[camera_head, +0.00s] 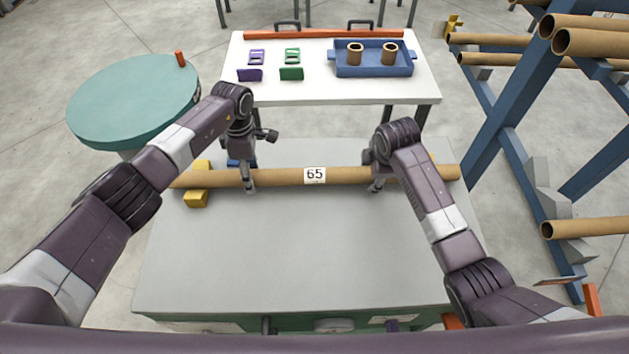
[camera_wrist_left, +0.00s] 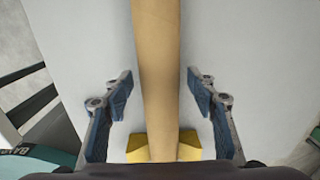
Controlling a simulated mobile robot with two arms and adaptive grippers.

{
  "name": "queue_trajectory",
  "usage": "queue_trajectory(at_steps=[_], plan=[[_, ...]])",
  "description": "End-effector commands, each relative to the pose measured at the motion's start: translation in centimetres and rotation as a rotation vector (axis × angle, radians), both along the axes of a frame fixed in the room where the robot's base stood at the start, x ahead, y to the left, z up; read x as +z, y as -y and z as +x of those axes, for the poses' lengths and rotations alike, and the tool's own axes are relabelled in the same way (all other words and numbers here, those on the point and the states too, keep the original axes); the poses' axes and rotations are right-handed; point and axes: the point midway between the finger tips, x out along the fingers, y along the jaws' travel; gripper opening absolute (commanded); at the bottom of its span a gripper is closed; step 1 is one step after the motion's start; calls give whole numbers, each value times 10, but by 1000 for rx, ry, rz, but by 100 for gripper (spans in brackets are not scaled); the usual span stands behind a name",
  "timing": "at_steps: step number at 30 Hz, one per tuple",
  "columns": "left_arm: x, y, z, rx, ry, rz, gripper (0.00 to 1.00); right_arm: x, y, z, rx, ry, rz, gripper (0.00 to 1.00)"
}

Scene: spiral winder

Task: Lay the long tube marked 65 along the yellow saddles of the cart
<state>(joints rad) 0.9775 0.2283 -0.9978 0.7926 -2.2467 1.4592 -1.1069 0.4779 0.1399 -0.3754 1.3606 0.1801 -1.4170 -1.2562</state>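The long brown tube marked 65 (camera_head: 290,177) lies left to right across the far part of the grey-topped cart (camera_head: 300,250), its label facing up. Near its left end it passes over a yellow saddle (camera_head: 196,198), also visible beneath the tube in the left wrist view (camera_wrist_left: 190,145). A bit of yellow shows behind the tube near its right end; any saddle there is mostly hidden by my right arm. My left gripper (camera_head: 249,187) is open, with fingers (camera_wrist_left: 160,95) apart on both sides of the tube. My right gripper (camera_head: 377,184) is at the tube right of the label; its finger gap is unclear.
Behind the cart, a white table (camera_head: 320,92) holds a blue tray (camera_head: 372,70) with two short tubes, purple and green pieces and an orange bar. A round teal table (camera_head: 125,105) stands left. A blue rack (camera_head: 500,120) with brown tubes stands right. The cart's front top is clear.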

Motion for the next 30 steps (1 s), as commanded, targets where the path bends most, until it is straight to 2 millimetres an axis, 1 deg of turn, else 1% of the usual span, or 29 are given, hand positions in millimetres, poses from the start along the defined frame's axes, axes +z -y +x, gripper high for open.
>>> queue_trajectory(at_steps=[7,11,14,18,22,27,30], plan=[[2,1,0,-1,1,-1,52,0,-1,0,0,0,1,52],[14,1,2,0,5,-2,52,0,-1,0,0,0,1,52],[32,0,2,-2,6,-1,52,0,-1,0,0,0,1,52],[64,0,3,-2,6,0,52,0,-1,0,0,0,1,52],[90,0,4,-1,5,0,52,0,-1,0,0,0,1,52],[112,0,4,-1,3,0,52,0,-1,0,0,0,1,52],[118,0,3,0,1,1,52,1,-1,0,0,1,1,52]])
